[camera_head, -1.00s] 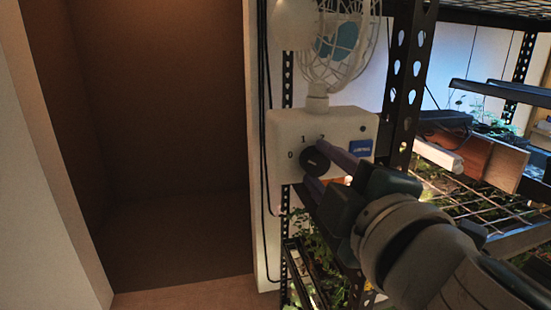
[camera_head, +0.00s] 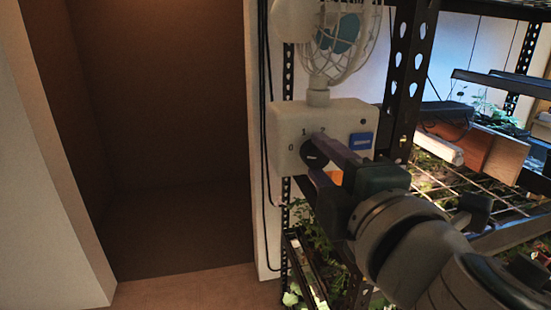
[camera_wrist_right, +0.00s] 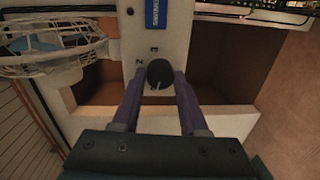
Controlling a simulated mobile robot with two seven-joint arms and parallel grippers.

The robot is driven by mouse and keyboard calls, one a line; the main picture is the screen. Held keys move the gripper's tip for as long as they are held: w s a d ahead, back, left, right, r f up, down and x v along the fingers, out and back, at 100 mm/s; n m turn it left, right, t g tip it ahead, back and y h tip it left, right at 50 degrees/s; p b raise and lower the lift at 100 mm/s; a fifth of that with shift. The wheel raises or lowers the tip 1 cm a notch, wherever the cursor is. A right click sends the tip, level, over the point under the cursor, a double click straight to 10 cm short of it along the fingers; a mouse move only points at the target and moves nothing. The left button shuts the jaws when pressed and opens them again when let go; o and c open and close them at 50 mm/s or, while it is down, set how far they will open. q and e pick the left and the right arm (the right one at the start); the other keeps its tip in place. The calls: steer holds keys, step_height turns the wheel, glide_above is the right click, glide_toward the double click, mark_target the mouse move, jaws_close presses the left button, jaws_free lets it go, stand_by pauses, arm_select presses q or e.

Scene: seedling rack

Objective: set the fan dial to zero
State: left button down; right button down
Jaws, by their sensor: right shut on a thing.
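The fan dial (camera_head: 313,153), a round black knob, sits on the front of the white fan base box (camera_head: 285,128). It also shows in the right wrist view (camera_wrist_right: 160,72). The numerals 0 and 1 show left of and above it. My right gripper (camera_head: 322,162) has its purple fingers around the dial, shut on it. In the right wrist view the fingers (camera_wrist_right: 159,80) lie on both sides of the knob. A light mark on the knob points to the bottom there, the 0 side of the box. My left gripper is out of view.
The white caged fan (camera_head: 335,45) stands above the box. A black perforated rack post (camera_head: 408,75) rises close to the right. Shelves with seedlings (camera_head: 310,240) and a wooden block (camera_head: 505,158) are beyond my arm. Black cables hang left of the box.

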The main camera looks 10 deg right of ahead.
steer(key=shift+c, duration=2.2)
jaws_free()
steer(key=s+b, duration=0.2)
steer(key=s, duration=0.8)
steer(key=shift+r, duration=0.25)
steer(key=shift+d, duration=0.1)
